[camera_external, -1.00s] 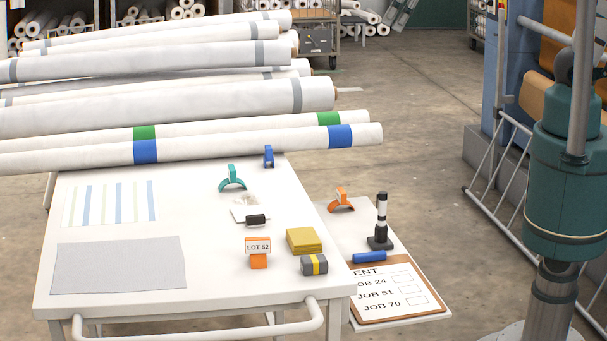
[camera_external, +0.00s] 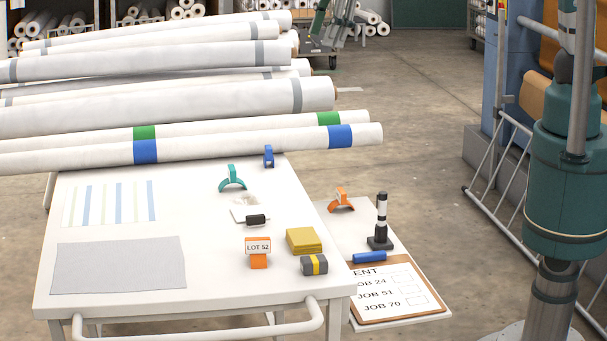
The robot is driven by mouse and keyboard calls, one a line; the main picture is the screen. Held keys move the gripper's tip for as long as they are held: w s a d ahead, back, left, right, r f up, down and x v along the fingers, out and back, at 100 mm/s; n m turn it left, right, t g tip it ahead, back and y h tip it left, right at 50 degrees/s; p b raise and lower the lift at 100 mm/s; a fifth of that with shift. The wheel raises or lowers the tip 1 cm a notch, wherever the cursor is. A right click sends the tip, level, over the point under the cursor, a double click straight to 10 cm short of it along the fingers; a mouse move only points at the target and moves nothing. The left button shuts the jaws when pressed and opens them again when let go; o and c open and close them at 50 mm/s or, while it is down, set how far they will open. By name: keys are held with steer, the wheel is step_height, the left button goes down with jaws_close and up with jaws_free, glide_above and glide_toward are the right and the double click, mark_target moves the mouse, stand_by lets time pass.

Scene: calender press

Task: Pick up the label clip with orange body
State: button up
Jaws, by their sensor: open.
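Two orange pieces show. One orange clip (camera_external: 341,200) with an arched foot and an upright tab stands on the lower shelf right of the table. The other is an orange holder (camera_external: 258,260) with a white "LOT 52" label, near the table's front right. I cannot tell for sure which is the label clip.
A teal clip (camera_external: 232,179), a blue clip (camera_external: 268,157), a black piece (camera_external: 256,220), a yellow block (camera_external: 303,241) and a grey-yellow block (camera_external: 314,265) stand on the table. A black-and-white post (camera_external: 381,222), blue cylinder (camera_external: 369,257) and clipboard (camera_external: 397,293) share the shelf. Rolls (camera_external: 230,145) lie behind.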

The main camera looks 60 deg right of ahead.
steer(key=w+a+f+n+g, duration=0.1)
steer(key=a+f+n, duration=0.3)
steer(key=a, duration=1)
steer(key=n+g+h, duration=0.2)
steer(key=n, duration=0.7)
glide_above(254, 243)
step_height(254, 243, down, 24)
steer(key=shift+w+d+f+p, duration=0.1)
steer(key=shift+w+d+p, duration=0.05)
steer(key=shift+p, duration=0.2)
steer(key=shift+f, duration=0.15)
steer(key=shift+f, duration=1.25)
